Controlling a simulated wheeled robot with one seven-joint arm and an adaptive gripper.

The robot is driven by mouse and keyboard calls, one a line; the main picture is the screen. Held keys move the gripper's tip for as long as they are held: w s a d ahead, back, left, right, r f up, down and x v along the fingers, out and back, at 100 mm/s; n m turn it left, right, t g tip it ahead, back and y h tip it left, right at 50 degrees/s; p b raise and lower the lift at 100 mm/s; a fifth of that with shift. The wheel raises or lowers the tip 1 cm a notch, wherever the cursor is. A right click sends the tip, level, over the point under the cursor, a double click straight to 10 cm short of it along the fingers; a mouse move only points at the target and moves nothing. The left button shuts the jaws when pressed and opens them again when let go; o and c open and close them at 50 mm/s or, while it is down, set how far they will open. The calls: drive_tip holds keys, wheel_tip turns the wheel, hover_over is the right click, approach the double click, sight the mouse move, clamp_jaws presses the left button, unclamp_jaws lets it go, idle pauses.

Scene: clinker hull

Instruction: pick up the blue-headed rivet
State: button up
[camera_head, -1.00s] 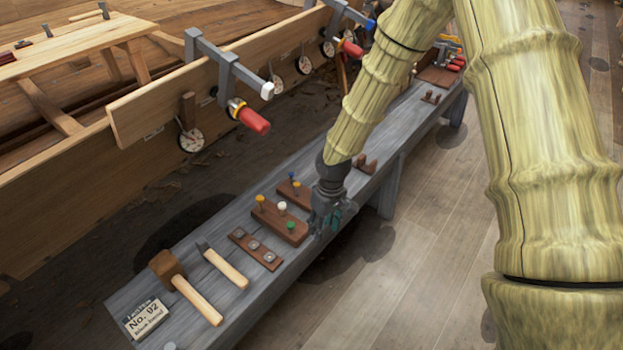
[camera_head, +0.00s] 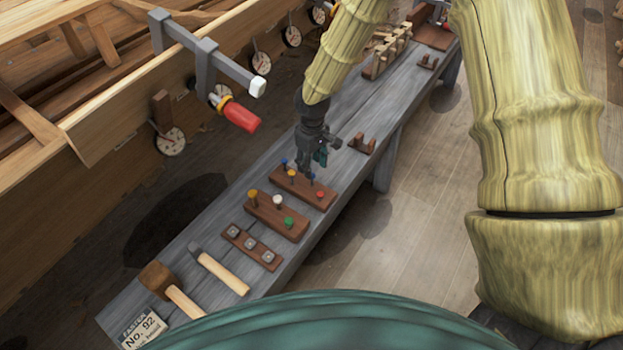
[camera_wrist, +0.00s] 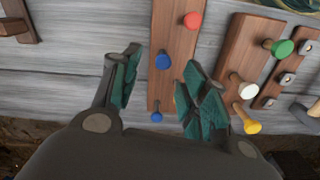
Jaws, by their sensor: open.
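Two blue-headed rivets stand in the farther brown rack (camera_head: 302,190). One blue rivet (camera_head: 311,177) is beside the red-headed one, and its blue head (camera_wrist: 163,61) shows between my fingertips in the wrist view. The other blue rivet (camera_head: 284,162) is at the rack's opposite end, and its head (camera_wrist: 157,117) shows lower in the wrist view. My gripper (camera_head: 314,163) is open and empty just above this rack. Its two green-padded fingers (camera_wrist: 162,66) are on either side of the first blue head in the picture. I cannot tell whether they are below its top.
The same rack holds a red rivet (camera_wrist: 192,20) and a yellow one (camera_head: 292,174). The nearer rack (camera_head: 269,221) holds yellow, white and green rivets. A nut strip (camera_head: 252,247), mallet (camera_head: 166,285) and hammer (camera_head: 219,271) lie left. A small wooden holder (camera_head: 362,142) stands right.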

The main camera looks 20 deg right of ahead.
sight(312, 182)
drive_tip(key=shift+s+f, duration=0.15)
drive_tip(key=shift+f, duration=0.35)
drive_tip(key=shift+a+f+b, duration=0.1)
drive_tip(key=shift+f+b, duration=0.25)
drive_tip(key=shift+f, duration=1.95)
clamp_jaws()
